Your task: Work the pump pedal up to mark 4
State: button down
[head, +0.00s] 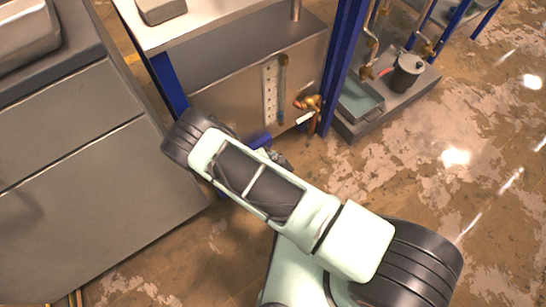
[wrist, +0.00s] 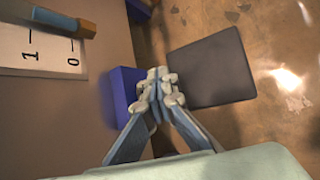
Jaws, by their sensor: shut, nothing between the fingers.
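A dark grey flat square plate (wrist: 208,68), which looks like the pump pedal, lies low over the floor in the wrist view. My gripper (wrist: 162,86) is shut and empty, with its fingertips at the plate's left edge; I cannot tell whether they touch it. In the head view my arm hides the plate and most of my gripper (head: 278,158). A white scale (head: 270,92) is on the grey panel. Its marks 1 and 0 show in the wrist view (wrist: 38,48). A brown bar with a blue end (wrist: 62,22) stands beside the scale there.
A blue block (wrist: 124,92) is left of my fingers. Blue frame posts (head: 341,60) and a copper-coloured valve (head: 308,103) stand near the panel. A grey cabinet (head: 95,180) is at the left. Open floor (head: 450,150) lies to the right.

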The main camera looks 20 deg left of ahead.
jog(key=shift+s+d+f+b, duration=0.2)
jog(key=shift+f+b, duration=0.25)
jog(key=shift+f, duration=0.4)
jog(key=shift+s+d+f+b, duration=0.15)
jog(key=shift+f+b, duration=0.25)
jog(key=shift+f, duration=0.45)
dwell(0.9)
jog(key=shift+r, duration=0.15)
jog(key=shift+r+p, duration=1.45)
jog(key=shift+w+a+r+p, duration=0.1)
jog(key=shift+r+p, duration=0.3)
jog(key=shift+r, duration=0.15)
jog(key=shift+w+a+r, duration=0.1)
jog(key=shift+a, duration=0.05)
jog(key=shift+r, duration=0.1)
jog(key=shift+w+a+r+p, duration=0.15)
jog(key=shift+r+p, duration=0.85)
jog(key=shift+r, duration=0.25)
jog(key=shift+w+a+r+p, duration=0.1)
jog(key=shift+r+p, duration=0.9)
jog(key=shift+r, duration=0.2)
